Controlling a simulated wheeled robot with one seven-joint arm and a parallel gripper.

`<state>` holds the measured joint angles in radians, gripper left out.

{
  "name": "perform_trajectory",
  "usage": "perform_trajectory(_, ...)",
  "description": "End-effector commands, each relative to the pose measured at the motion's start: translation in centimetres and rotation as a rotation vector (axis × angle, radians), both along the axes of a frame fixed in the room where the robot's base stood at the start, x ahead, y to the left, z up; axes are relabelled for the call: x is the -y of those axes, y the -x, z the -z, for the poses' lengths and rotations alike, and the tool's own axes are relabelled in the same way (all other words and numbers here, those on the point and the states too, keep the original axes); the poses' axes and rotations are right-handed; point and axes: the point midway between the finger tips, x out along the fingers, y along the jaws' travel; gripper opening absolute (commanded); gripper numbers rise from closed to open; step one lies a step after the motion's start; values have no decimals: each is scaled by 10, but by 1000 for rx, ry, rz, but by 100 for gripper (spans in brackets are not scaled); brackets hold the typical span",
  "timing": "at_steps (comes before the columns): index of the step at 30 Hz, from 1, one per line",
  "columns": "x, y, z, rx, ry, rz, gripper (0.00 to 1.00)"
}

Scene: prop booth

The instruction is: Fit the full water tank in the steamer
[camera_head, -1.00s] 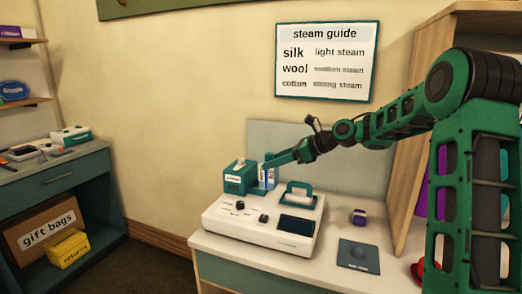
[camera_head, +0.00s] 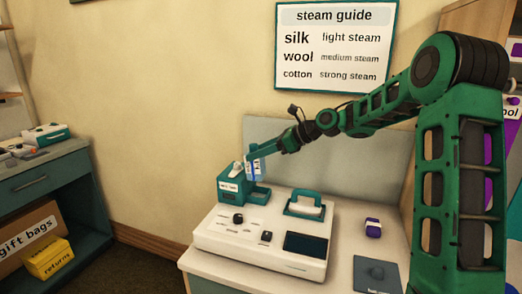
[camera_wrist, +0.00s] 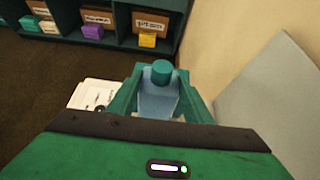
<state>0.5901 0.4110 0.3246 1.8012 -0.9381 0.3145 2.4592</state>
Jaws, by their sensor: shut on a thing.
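The water tank (camera_head: 255,171) is a pale blue, see-through block. In the wrist view it shows a teal cap (camera_wrist: 162,70) between the fingers. My gripper (camera_head: 263,154) is shut on it. The steamer (camera_head: 222,235) is a white console with black knobs, a dark screen and a teal handled piece on top. At its back left are a teal housing (camera_head: 231,185) and, right beside it, a low teal open bay (camera_head: 260,196). The tank is above this bay in the head view, close to the housing. The tank's lower end and the water level are unclear.
A grey panel (camera_head: 340,150) stands behind the steamer. A small purple-and-white item (camera_head: 373,228) and a dark mat (camera_head: 375,274) lie right of the steamer. A steam guide sign (camera_head: 335,48) hangs on the wall. A teal shelf unit (camera_head: 50,185) stands at left.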

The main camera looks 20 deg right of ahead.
Motion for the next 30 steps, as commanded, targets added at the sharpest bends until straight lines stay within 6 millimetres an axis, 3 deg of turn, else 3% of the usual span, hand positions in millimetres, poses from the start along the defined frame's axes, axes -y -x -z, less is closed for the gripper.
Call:
perform_trajectory(9,21,1,26,1,-7,19,0)
perform_trajectory(18,26,1,49,0,-6,26,0)
perform_trajectory(30,27,1,58,2,-5,27,0)
